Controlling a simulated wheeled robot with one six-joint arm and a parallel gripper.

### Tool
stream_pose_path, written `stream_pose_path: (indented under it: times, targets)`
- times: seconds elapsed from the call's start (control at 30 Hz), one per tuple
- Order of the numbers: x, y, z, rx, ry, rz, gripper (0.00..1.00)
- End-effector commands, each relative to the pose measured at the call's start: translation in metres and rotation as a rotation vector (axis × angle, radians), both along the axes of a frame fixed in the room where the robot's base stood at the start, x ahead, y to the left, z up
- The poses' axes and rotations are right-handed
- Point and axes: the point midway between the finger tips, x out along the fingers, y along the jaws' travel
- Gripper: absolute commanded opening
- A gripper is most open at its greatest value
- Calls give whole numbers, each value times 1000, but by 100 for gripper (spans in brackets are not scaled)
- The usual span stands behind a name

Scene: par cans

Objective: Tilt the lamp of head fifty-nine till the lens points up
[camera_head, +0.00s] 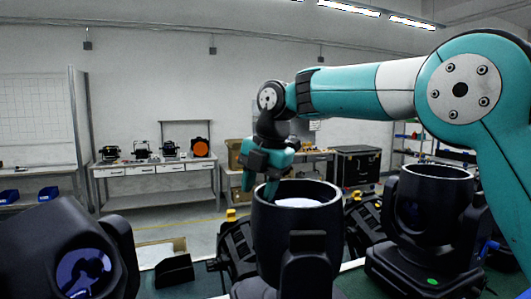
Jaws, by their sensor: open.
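Three black moving-head lamps stand in front of me, and I can read no number on any of them, so I cannot tell which is head fifty-nine. The left lamp (50,243) is tilted, its bluish lens (84,271) facing down and toward me. The middle lamp (292,240) stands upright with its open rim up and a pale lens inside. The right lamp (432,210) also stands rim up, with a green sticker on its base. My gripper (262,186) is open and empty, fingers down, at the far-left rim of the middle lamp; I cannot tell whether it touches.
Dark cases with yellow parts (237,243) stand behind the middle lamp. A small black block (174,270) lies on the bench between the left and middle lamps. Workbenches (150,185) with equipment line the far wall, and a black flight case (357,166) stands farther right.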

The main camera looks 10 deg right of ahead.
Motion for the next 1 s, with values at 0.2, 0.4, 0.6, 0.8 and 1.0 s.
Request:
stream_pose_path:
  times: [0.2,0.4,0.6,0.8,1.0]
  targets:
    - [-6,-9,52,1,-7,1,42]
    - [-15,-19,106,0,-5,4,42]
    - [-21,-26,142,1,-4,3,42]
    - [-25,-30,159,0,-3,5,42]
    - [-26,-31,161,0,-3,6,42]
